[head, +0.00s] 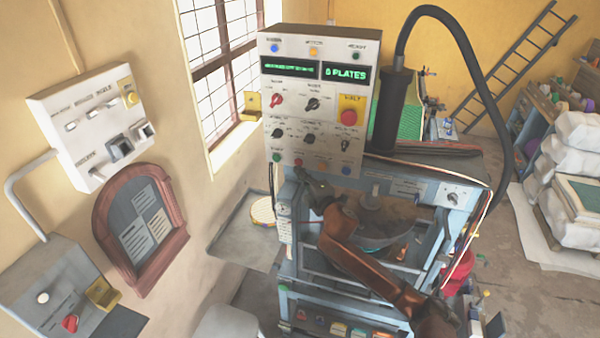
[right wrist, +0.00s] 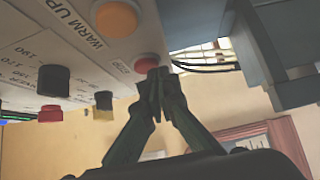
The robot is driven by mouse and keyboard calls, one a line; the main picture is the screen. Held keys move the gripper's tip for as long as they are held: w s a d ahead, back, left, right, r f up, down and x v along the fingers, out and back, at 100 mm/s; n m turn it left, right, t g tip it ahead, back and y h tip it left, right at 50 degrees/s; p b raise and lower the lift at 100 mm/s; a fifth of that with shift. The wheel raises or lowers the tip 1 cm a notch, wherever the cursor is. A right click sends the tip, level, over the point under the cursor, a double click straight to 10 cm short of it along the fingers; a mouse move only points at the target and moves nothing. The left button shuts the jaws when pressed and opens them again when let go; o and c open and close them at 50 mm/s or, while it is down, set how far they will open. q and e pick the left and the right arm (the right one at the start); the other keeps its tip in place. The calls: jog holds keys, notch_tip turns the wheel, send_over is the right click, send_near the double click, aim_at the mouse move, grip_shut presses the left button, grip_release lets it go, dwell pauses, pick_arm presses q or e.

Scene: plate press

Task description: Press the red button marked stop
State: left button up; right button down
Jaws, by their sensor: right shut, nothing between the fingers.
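The control panel (head: 285,90) stands upright on top of the press in the head view. A small red button (head: 298,162) sits in its bottom row, between a green and an orange button. In the head view my right gripper (head: 306,178) is just below that row. My left gripper is out of view.
A large red button (head: 348,117) on a yellow plate and several knobs sit higher on the panel. The press frame (head: 290,260) is below. A switch box (head: 90,125) and a wooden-framed board (head: 138,230) are on the left wall.

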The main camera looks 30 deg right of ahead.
jog(key=shift+w+d+r, duration=0.15)
jog(key=shift+d+r, duration=0.05)
jog(key=shift+d, duration=0.2)
jog(key=shift+w+d+r, duration=0.15)
jog(key=shift+d, duration=0.2)
jog(key=shift+a, duration=0.15)
jog(key=shift+s+a+p, duration=0.1)
jog(key=shift+a+p, duration=0.25)
jog(key=shift+p, duration=0.05)
jog(key=s+a+b, duration=0.2)
jog(key=s+a, duration=0.1)
jog(key=s, duration=0.9)
jog(key=shift+s+a+f, duration=0.2)
jog(key=shift+a+f, duration=0.1)
jog(key=shift+a, duration=0.05)
